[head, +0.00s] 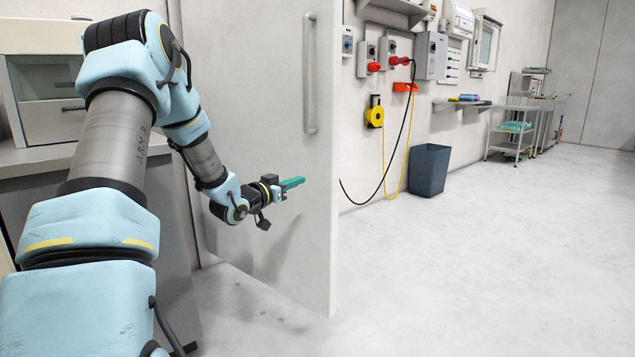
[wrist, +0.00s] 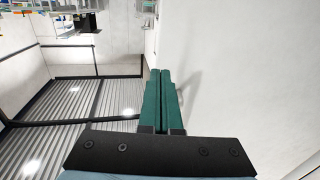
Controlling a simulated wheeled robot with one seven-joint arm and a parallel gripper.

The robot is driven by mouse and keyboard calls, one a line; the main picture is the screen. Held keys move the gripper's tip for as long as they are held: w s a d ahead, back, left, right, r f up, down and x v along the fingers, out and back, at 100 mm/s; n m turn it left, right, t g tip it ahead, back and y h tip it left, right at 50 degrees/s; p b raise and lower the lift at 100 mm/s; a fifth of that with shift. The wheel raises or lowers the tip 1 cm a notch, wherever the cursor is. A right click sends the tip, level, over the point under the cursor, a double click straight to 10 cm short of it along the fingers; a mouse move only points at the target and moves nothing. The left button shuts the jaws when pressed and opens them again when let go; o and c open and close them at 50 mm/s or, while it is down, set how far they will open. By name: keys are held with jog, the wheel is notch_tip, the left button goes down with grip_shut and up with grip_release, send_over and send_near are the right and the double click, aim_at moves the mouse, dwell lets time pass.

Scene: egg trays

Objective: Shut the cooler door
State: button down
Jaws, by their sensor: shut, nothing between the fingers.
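The cooler door (head: 265,95) is a tall pale grey panel with a long vertical handle (head: 310,73) near its right edge. It stands out into the room at an angle, its lower corner over open floor. My gripper (head: 302,181) is in front of the panel, below the handle, with green fingers pointing right towards the door's free edge. In the wrist view the fingers (wrist: 160,73) are together and empty. A plain pale surface (wrist: 245,70), apparently the door, lies close on their right; I cannot tell whether they touch it. The cooler's opening is not clearly visible in the head view.
A grey cabinet (head: 95,205) with a drawer unit (head: 45,90) stands at left behind my arm. A blue-grey bin (head: 429,170) and hanging cables are along the wall. The wrist view shows a black-framed ribbed metal surface (wrist: 75,100). The floor at right is clear.

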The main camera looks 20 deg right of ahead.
aim_at(330, 168)
jog(key=b+x, duration=0.1)
jog(key=x, duration=1.3)
jog(key=shift+a, duration=0.1)
